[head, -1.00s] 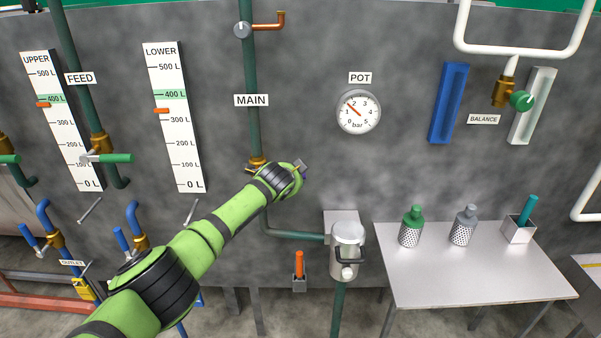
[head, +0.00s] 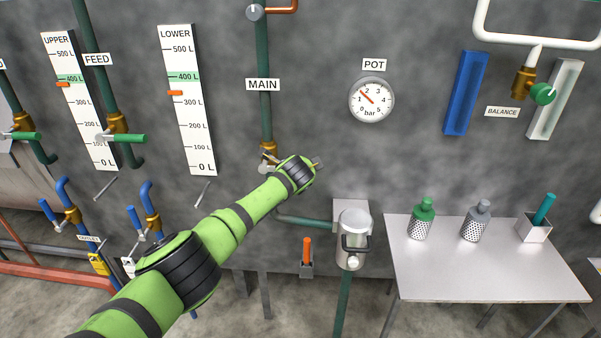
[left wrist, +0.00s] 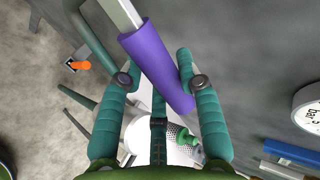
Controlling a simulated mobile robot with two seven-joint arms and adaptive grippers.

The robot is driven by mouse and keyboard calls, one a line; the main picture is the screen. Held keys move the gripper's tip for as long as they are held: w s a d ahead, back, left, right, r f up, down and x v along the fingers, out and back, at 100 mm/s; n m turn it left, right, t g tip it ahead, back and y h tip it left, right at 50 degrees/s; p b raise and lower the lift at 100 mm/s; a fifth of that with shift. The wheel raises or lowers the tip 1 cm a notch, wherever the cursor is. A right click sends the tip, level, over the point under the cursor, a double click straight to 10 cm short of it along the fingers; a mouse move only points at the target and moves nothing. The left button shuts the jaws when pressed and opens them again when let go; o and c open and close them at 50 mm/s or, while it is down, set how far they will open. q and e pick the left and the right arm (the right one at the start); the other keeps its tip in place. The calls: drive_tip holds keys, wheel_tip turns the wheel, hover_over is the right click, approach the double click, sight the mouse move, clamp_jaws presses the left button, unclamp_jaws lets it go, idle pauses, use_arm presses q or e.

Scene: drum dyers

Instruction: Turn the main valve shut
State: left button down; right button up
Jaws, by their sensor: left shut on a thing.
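The main valve (head: 268,149) is a brass body on the green vertical pipe under the MAIN label (head: 263,85). My left arm's wrist lies just right of and below it in the head view, and mostly hides the gripper and the lever there. The gripper is shut on this handle; the contact itself is hard to see. My right gripper is in neither view.
The pot (head: 354,232) stands below right of the valve, left of a metal table (head: 470,265) with two canisters. The POT gauge (head: 371,99) is on the wall above. The FEED valve (head: 117,124) with a green handle is to the left.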

use_arm(q)
drive_tip(key=c, duration=0.8)
unclamp_jaws()
drive_tip(key=shift+f, duration=0.15)
drive_tip(key=v, duration=1.2)
